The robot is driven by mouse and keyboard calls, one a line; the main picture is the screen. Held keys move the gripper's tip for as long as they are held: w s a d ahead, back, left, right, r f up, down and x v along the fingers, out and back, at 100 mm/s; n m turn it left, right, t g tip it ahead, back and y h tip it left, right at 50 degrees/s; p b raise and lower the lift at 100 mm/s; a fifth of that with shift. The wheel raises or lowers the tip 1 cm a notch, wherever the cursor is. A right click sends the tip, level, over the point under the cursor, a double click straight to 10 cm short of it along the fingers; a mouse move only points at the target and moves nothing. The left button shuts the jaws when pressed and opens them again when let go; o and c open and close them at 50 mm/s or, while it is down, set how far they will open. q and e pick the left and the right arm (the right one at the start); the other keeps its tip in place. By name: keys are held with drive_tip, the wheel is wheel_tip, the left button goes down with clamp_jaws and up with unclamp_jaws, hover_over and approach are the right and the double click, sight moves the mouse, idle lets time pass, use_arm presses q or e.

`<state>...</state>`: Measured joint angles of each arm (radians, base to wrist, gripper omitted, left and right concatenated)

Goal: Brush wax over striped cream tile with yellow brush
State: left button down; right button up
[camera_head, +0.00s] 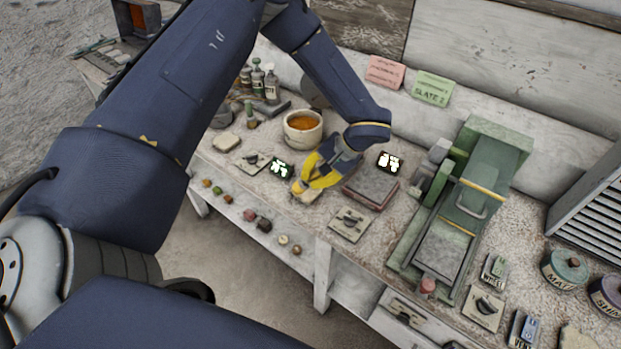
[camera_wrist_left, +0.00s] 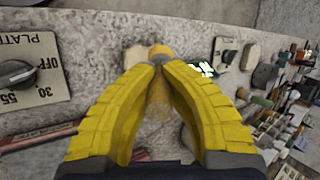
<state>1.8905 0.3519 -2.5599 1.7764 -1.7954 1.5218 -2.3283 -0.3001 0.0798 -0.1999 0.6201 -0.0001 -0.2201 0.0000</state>
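My left gripper (camera_head: 303,184), with yellow ribbed fingers, is low over the bench and its tips are closed together. In the left wrist view the fingertips (camera_wrist_left: 158,62) pinch a yellow-orange round-ended piece (camera_wrist_left: 160,50), which looks like the yellow brush; the fingers hide part of it. A small pale cream block (camera_head: 312,197) lies right at the tips, seen also in the wrist view (camera_wrist_left: 135,54); I cannot make out stripes or whether the brush touches it. Another cream tile (camera_head: 226,142) lies further left. A pale pot (camera_head: 291,139) of orange wax (camera_head: 304,122) stands behind the gripper. My right gripper is out of view.
A reddish-grey block (camera_head: 370,186) and a dial plate (camera_head: 350,224) lie right of the gripper. Another dial plate (camera_head: 253,163) and a lit display (camera_head: 281,167) are left. A green machine (camera_head: 470,205) stands further right. Bottles (camera_head: 271,85) stand at the back left.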

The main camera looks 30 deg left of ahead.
use_arm(q)
drive_tip(key=shift+w+d, duration=0.15)
drive_tip(key=shift+w, duration=1.1)
drive_tip(key=shift+s+r, duration=0.7)
drive_tip(key=shift+s, duration=0.2)
drive_tip(key=shift+r, duration=1.25)
drive_tip(key=shift+r, duration=0.1)
drive_tip(key=shift+r, duration=1.9)
